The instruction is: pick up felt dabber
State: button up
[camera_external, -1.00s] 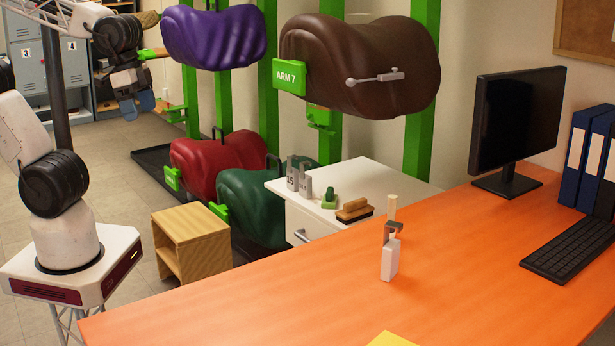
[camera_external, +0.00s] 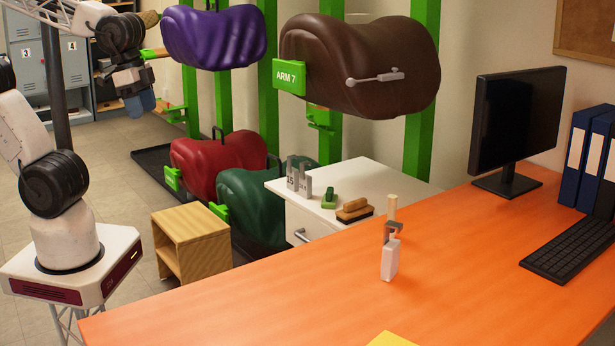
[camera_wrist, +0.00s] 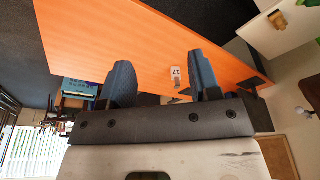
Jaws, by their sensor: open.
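My gripper (camera_external: 140,104) is high at the upper left in the external view, far from the orange table. In the wrist view its two blue fingers are apart with nothing held between them (camera_wrist: 163,85). A small white item (camera_wrist: 176,72) on the table shows between the fingers in the wrist view. A wooden brush-like block (camera_external: 354,210) lies on the white cabinet.
The orange table (camera_external: 290,290) also bears a monitor (camera_external: 515,125), a keyboard (camera_external: 570,245) and blue binders (camera_external: 590,160). The white cabinet (camera_external: 350,175) holds grey blocks (camera_external: 299,178) and a green item (camera_external: 329,198). Saddles (camera_external: 360,65) hang on green posts. The table's left half is mostly clear.

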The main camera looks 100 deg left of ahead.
jog(key=w+a+r+m, duration=0.1)
jog(key=w+m, duration=0.1)
jog(key=w, duration=0.6)
jog(key=w+a+r+m, duration=0.1)
jog(key=w+a+m, duration=0.1)
jog(key=w, duration=0.6)
jog(key=m+g+y, duration=0.2)
jog(key=m+g, duration=0.1)
jog(key=m, duration=1)
send_over(394, 197)
jog(key=d, duration=0.1)
jog(key=f, duration=2.4)
jog(key=shift+s+d, duration=0.1)
jog(key=shift+s, duration=0.1)
jog(key=shift+w+f+m, duration=0.2)
jog(key=shift+f+m, duration=0.05)
jog(key=shift+m, duration=0.05)
jog(key=shift+a+f, duration=0.15)
jog(key=shift+f, duration=0.5)
jog(key=shift+a+f, duration=0.15)
jog(key=shift+f, duration=0.45)
jog(key=shift+f, duration=0.1)
